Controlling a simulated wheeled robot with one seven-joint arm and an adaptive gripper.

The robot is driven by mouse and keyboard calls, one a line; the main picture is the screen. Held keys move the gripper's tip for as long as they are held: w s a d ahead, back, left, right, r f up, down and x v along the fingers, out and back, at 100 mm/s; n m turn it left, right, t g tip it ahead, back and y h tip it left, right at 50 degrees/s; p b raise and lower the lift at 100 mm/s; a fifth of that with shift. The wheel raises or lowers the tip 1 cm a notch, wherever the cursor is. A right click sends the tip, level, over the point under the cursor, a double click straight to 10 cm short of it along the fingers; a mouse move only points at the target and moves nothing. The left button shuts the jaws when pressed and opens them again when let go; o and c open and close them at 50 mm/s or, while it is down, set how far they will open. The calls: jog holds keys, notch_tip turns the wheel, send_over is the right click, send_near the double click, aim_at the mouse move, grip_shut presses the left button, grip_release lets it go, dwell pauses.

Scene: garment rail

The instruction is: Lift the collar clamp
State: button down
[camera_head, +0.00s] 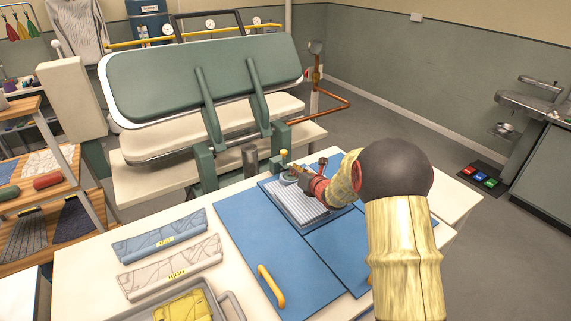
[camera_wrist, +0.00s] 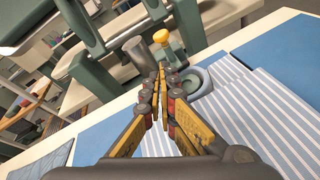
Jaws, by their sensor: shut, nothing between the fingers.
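A green clamp with a yellow knob (camera_head: 283,156) stands at the far edge of the white table, beside the collar of a striped shirt (camera_head: 310,206). The knob also shows in the wrist view (camera_wrist: 161,37), just beyond my fingertips. I take this to be the collar clamp. The shirt's rounded blue-grey collar (camera_wrist: 197,82) lies just right of my fingers. My gripper (camera_wrist: 161,72) is shut and empty, its tips together; in the head view it (camera_head: 291,172) is over the collar end of the shirt. Whether the tips touch the knob, I cannot tell.
A dark grey cylinder (camera_wrist: 135,50) stands close left of the knob. The large green press (camera_head: 200,75) rises behind. Blue boards (camera_head: 262,245) lie on the table, one with a yellow handle (camera_head: 271,288). Folded packs (camera_head: 160,238) and a grey tray (camera_head: 232,308) are at left.

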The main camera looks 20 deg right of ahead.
aim_at(283, 162)
dwell(0.3)
jog(key=b+x, duration=0.1)
jog(key=x, duration=0.9)
jog(key=shift+r, duration=0.15)
dwell(0.3)
jog(key=shift+w+r+p, duration=0.1)
jog(key=shift+r+p, duration=0.05)
jog(key=shift+p, duration=0.5)
